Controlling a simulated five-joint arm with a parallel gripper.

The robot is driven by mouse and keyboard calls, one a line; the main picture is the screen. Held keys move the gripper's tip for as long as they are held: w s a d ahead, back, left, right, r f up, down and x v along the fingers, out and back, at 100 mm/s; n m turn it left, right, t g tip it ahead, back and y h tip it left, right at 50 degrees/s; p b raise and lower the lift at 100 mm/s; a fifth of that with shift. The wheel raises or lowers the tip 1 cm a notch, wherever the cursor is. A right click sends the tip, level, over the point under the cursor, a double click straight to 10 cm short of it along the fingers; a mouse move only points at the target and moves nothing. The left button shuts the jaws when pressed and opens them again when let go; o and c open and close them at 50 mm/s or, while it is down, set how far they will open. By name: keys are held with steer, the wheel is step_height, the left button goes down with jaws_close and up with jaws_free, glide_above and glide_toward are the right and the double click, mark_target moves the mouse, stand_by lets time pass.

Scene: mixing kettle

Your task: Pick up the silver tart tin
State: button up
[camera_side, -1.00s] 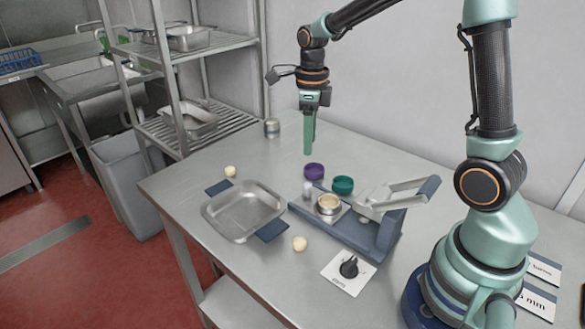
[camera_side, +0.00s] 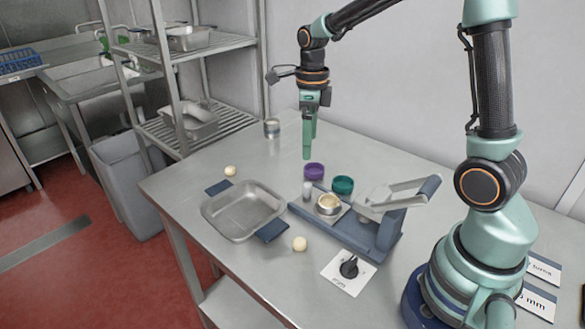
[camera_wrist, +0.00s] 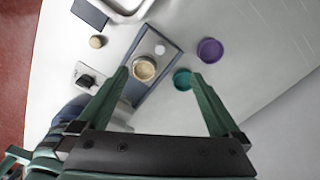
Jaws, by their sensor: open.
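The silver tart tin (camera_side: 328,203) sits on the plate of the blue press, with pale dough-like filling in it. It also shows in the wrist view (camera_wrist: 144,69), near the left fingertip in the picture. My gripper (camera_side: 307,157) points straight down above the table, behind and above the tin, and touches nothing. In the wrist view its two green fingers (camera_wrist: 159,74) are spread wide with nothing between them. A purple tin (camera_side: 314,171) and a teal tin (camera_side: 342,185) stand on the table behind the press.
The blue press (camera_side: 378,232) has a raised grey lever beside the tin. A small whitish peg (camera_side: 307,190) stands left of it. A metal tray (camera_side: 242,212), dough balls (camera_side: 300,243) and a dial card (camera_side: 348,270) lie nearby. A metal canister (camera_side: 272,129) stands at the back.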

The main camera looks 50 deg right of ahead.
steer(key=n, duration=1.5)
glide_above(329, 205)
steer(key=f, duration=0.2)
step_height(329, 205, down, 12)
steer(key=shift+r, duration=0.15)
steer(key=c, duration=1.3)
steer(key=shift+r, duration=0.15)
